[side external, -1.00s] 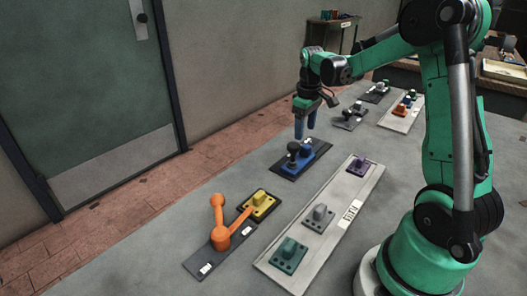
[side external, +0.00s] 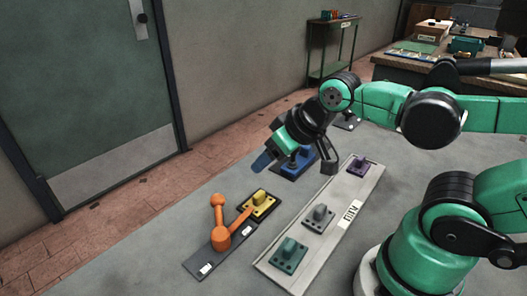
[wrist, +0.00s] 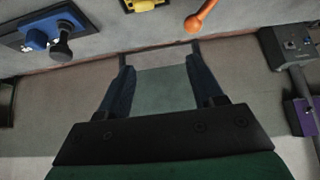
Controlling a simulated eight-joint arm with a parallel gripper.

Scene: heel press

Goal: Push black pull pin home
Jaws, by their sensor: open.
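The black pull pin (wrist: 63,50) shows in the wrist view at upper left, its round knob beside a blue block (wrist: 37,40) on a dark plate. In the side view my gripper and wrist hide the pin; part of the blue block (side external: 290,170) shows beneath them. My gripper (side external: 263,162) is tilted, with its blue fingers pointing down and left, past the blue block. In the wrist view the fingers (wrist: 160,80) are spread apart with nothing between them. The pin lies outside the fingers, to their left. How deep it sits cannot be told.
An orange lever (side external: 218,235) and a yellow block (side external: 258,204) stand at front left. A pale board (side external: 262,262) carries teal (side external: 289,252), grey (side external: 319,216) and purple (side external: 357,165) blocks to the right. The table between is bare. My arm hides the fixtures behind.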

